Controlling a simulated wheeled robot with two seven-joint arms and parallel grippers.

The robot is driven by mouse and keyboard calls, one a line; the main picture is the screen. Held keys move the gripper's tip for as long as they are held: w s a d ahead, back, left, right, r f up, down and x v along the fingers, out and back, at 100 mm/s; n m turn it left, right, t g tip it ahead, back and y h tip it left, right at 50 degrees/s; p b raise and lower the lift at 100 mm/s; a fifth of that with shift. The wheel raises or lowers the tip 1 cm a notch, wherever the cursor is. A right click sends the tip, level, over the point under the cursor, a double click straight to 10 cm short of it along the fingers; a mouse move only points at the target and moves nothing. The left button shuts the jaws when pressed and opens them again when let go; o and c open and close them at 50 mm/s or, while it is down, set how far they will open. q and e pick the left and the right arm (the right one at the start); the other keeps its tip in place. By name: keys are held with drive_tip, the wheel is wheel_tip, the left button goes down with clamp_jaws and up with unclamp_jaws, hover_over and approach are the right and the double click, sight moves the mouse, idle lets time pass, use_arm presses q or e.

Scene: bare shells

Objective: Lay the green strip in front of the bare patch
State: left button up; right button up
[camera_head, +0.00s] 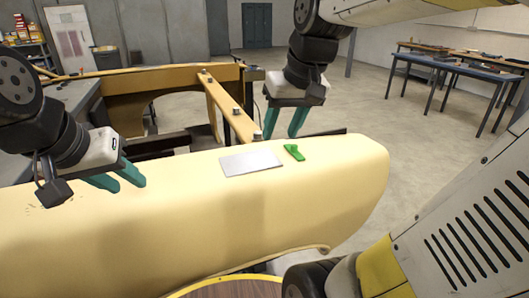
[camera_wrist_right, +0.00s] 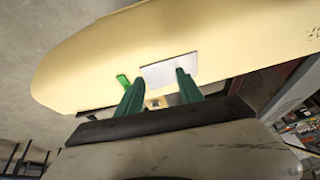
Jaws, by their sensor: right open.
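The green strip (camera_head: 293,152) lies on the cream shell (camera_head: 330,195), just right of the bare patch (camera_head: 250,163), a pale grey rectangle. They look close, with a small gap. In the right wrist view the green strip (camera_wrist_right: 123,82) is left of the bare patch (camera_wrist_right: 168,72). My right gripper (camera_head: 284,134) is open and empty, beyond the shell's far edge, behind the strip and patch. Its two teal fingers also show in the right wrist view (camera_wrist_right: 160,86), apart, with nothing between them. My left gripper (camera_head: 130,186) is open and empty over the shell's left part.
A wooden frame (camera_head: 228,105) with small dark-topped blocks stands behind the shell. A round wooden top (camera_head: 235,289) is at the bottom edge. Blue-topped tables (camera_head: 455,68) stand far right. The shell's top is clear left of the patch and at its right end.

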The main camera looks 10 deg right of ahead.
drive_tip(key=s+a+f+t, duration=0.1)
drive_tip(key=s+a+f, duration=0.2)
drive_tip(key=s, duration=0.3)
drive_tip(key=shift+s+f+t+y, duration=0.25)
drive_tip(key=shift+f+t+y, duration=0.05)
drive_tip(key=shift+t+y, duration=0.1)
